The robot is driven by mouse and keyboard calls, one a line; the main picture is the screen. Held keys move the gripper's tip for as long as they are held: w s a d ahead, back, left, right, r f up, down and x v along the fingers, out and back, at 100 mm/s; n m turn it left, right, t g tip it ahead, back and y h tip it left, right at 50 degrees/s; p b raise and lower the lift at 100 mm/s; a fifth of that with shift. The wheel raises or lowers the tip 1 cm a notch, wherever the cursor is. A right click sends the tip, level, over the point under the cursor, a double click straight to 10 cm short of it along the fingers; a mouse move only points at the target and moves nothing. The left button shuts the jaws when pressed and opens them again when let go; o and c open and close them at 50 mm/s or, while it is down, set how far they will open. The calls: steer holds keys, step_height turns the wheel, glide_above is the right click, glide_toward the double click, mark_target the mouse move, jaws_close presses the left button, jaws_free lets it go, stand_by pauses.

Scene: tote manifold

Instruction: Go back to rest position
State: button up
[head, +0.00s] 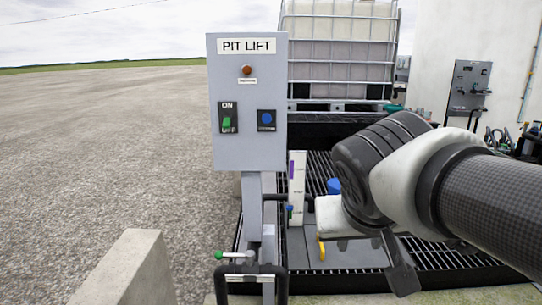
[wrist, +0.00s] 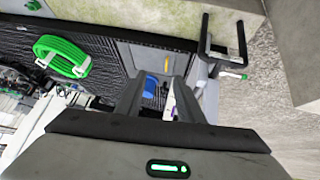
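My gripper (wrist: 158,82) shows in the wrist view with its two dark fingers apart and no object visible between them. In the head view my arm reaches in from the right, and a dark finger (head: 402,272) hangs low over the grating; the rest of the gripper is partly hidden. The grey PIT LIFT panel (head: 248,150) stands upright left of my arm, apart from it. It has an orange lamp (head: 247,70), a green switch (head: 227,123) between ON and OFF marks, and a blue button (head: 266,118).
A caged tank (head: 340,50) stands behind the black grating (head: 440,262). A green-valved pipe (head: 232,256) is below the panel. A concrete block (head: 128,272) is at front left. A green hose coil (wrist: 62,55) shows in the wrist view. Gravel at left is open.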

steer(key=s+f+g+y, duration=0.2)
steer(key=s+f, duration=0.4)
steer(key=s, duration=0.3)
step_height(320, 180, up, 28)
steer(key=p, duration=2.8)
steer(key=shift+w+a+f+n, duration=0.15)
steer(key=shift+w+a+n, duration=0.1)
steer(key=shift+w+n, duration=0.15)
steer(key=shift+a, duration=0.1)
